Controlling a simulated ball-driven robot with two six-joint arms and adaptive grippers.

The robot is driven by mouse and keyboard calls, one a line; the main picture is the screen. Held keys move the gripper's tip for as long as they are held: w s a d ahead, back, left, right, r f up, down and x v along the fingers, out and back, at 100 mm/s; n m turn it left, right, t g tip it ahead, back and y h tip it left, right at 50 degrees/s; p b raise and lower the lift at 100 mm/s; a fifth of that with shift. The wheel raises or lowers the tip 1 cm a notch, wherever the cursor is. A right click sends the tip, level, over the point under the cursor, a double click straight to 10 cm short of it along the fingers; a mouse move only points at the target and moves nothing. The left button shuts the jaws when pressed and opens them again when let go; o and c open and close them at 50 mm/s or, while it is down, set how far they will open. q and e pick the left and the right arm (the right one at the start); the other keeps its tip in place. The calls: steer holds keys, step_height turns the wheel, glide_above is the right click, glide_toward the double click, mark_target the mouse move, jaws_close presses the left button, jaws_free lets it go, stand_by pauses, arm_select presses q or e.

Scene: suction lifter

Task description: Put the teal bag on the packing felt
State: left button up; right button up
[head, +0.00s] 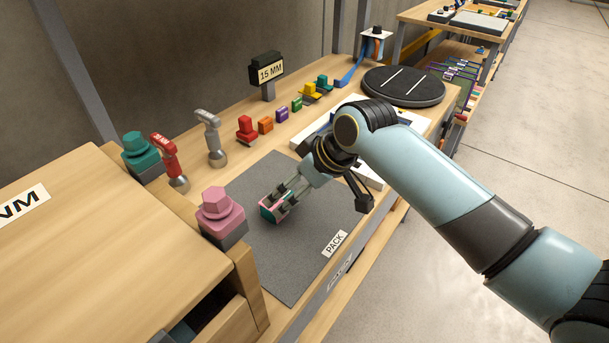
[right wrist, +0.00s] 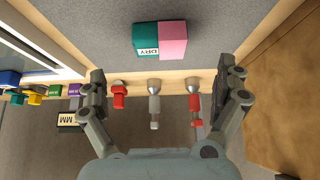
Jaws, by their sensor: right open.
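The teal bag (head: 267,212) is a small block, part teal and part pink. In the right wrist view the bag (right wrist: 146,40) shows a white label reading DRY. It appears to lie on the packing felt (head: 290,255), a dark grey mat marked PACK. My right gripper (head: 280,203) reaches down over the felt at the bag and partly hides it in the head view. In the right wrist view its fingers (right wrist: 163,88) are spread wide, with the bag between and beyond them. I cannot tell whether they touch it. My left gripper is not in view.
A pink knob (head: 217,205) and a teal knob (head: 139,152) stand by the wooden cabinet at left. Red (head: 170,160) and grey (head: 212,140) tools and several coloured blocks line the back edge. A black turntable (head: 404,86) is farther off. The felt's near part is clear.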

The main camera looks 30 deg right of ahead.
steer(key=shift+v, duration=2.1)
